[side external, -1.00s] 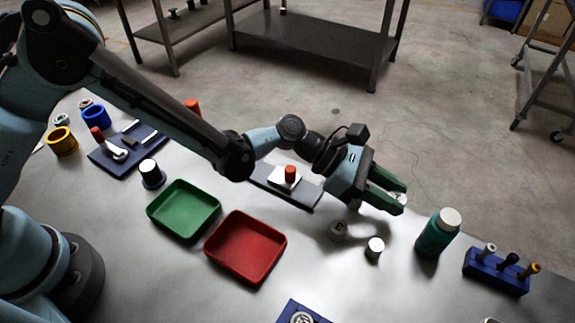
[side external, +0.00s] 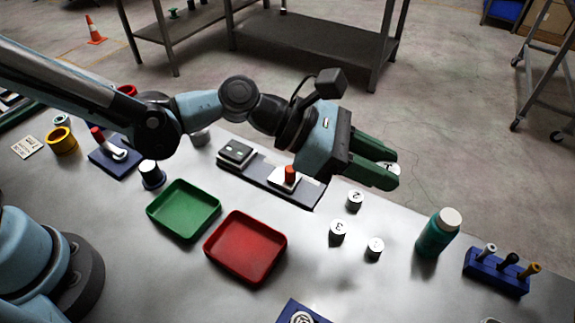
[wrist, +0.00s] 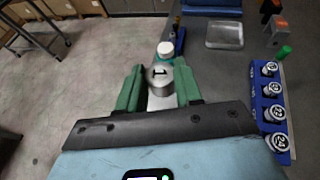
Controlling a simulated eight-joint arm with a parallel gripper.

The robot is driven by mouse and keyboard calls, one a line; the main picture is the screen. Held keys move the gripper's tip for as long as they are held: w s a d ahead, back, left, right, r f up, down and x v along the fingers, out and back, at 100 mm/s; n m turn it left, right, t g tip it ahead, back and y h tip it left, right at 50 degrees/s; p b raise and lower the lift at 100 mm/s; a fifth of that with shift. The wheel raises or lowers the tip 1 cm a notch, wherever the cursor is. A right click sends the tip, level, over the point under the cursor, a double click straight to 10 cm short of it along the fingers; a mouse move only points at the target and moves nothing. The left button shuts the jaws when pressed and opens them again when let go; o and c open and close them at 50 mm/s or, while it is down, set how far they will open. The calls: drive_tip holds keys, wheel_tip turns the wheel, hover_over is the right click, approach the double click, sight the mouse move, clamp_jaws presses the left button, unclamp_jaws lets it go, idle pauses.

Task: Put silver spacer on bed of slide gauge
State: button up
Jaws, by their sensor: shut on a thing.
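My gripper (side external: 385,172) is shut on a silver spacer (wrist: 160,80), a short cylinder with a black "1" on its top face. In the side view, part of the spacer shows between the green fingers, above the far edge of the table. The spacer is well apart from the gauge.
Silver cylinders marked 2 (side external: 355,200) and 3 (side external: 338,231), plus a smaller one (side external: 375,247), stand below my gripper. A teal bottle (side external: 436,234) and blue peg rack (side external: 497,272) stand at right. Green (side external: 183,209) and red (side external: 246,246) trays lie in front of the gauge.

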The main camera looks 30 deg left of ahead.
drive_tip(key=w+a+r+n+t+y, duration=0.2)
drive_tip(key=w+a+r+n+t, duration=0.15)
drive_tip(key=a, duration=0.55)
drive_tip(key=w+a+r+n+t+y, duration=0.15)
drive_tip(key=w+a+r, duration=0.3)
drive_tip(key=a, duration=0.45)
drive_tip(key=s+a+r+n+t+y, duration=0.2)
drive_tip(key=a+r+n+y, duration=0.1)
drive_tip(key=a, duration=0.6)
drive_tip(key=s+a+r+n+t+y, duration=0.1)
drive_tip(key=s+a+r+n+y, duration=0.2)
drive_tip(key=a, duration=0.7)
drive_tip(key=w+d+f+m+g+h, duration=0.2)
drive_tip(key=d+f+m+h, duration=0.1)
drive_tip(key=d, duration=0.8)
drive_tip(key=w+d+f+m+g+h, duration=0.2)
drive_tip(key=d+f+m+h, duration=0.2)
drive_tip(key=d, duration=0.7)
drive_tip(key=s+d+f+m+g+h, duration=0.1)
drive_tip(key=s+d+f+m+g, duration=0.1)
drive_tip(key=d, duration=0.5)
drive_tip(key=s+d+f+m+g+h, duration=0.1)
drive_tip(key=s+d+f+m+g, duration=0.1)
drive_tip(key=s+d+f, duration=0.3)
drive_tip(key=s+d+f+m+g+h, duration=0.1)
drive_tip(key=s+d+f+m+g, duration=0.1)
drive_tip(key=s+d+f, duration=0.2)
drive_tip(key=s+d, duration=0.2)
drive_tip(key=d, duration=0.2)
drive_tip(key=shift+d, duration=0.4)
